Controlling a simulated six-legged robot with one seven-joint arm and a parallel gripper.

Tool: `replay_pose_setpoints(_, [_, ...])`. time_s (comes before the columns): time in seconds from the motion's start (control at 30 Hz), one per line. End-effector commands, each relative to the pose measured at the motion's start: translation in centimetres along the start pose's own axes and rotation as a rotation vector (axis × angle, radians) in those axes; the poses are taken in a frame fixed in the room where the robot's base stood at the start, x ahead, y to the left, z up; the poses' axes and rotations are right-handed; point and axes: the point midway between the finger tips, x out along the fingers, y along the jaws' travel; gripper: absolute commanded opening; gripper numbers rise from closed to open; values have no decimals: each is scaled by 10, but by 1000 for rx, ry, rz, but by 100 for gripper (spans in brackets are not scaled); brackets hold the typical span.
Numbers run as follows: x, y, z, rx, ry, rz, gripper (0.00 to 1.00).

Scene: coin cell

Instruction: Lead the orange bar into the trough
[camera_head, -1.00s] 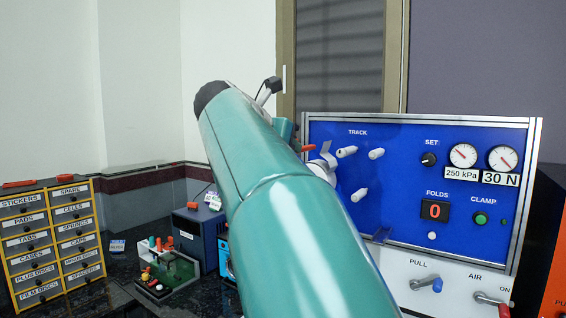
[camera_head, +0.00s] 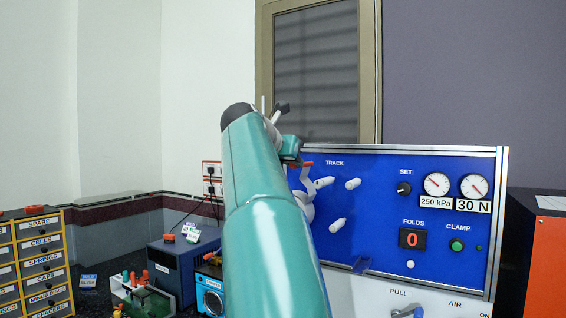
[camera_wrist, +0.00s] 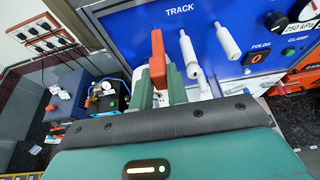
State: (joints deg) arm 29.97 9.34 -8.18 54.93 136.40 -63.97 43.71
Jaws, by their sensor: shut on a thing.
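My gripper (camera_wrist: 160,90) is shut on the orange bar (camera_wrist: 157,60), which stands up between its green fingers in the wrist view. In the head view only a small orange end of the bar (camera_head: 302,163) shows beside my gripper (camera_head: 291,152), in front of the upper left of the blue track panel (camera_head: 375,215). My arm hides much of that side. I cannot make out a trough for certain; a small blue bracket (camera_head: 361,264) juts from the panel's lower edge.
White pegs (camera_head: 338,225) stick out of the panel close to the right of my gripper. A pull lever (camera_head: 408,312) sits below. Labelled drawers (camera_head: 42,262), a dark blue box (camera_head: 183,262) and a light-blue device (camera_head: 211,296) stand at the left.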

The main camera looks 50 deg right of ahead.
Motion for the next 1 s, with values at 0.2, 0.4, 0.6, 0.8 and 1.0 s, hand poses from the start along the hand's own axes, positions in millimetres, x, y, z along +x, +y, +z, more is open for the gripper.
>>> replay_pose_setpoints(0.2, [15, -11, 8, 2, -2, -1, 0])
replay_pose_setpoints(0.4, [15, -37, 7, 1, -1, -1, 0])
replay_pose_setpoints(0.6, [15, -64, 7, 1, -1, -1, 0])
replay_pose_setpoints(0.8, [15, -91, 7, 1, -1, -1, 0])
replay_pose_setpoints(1.0, [14, -118, 7, 2, -1, -1, 0])
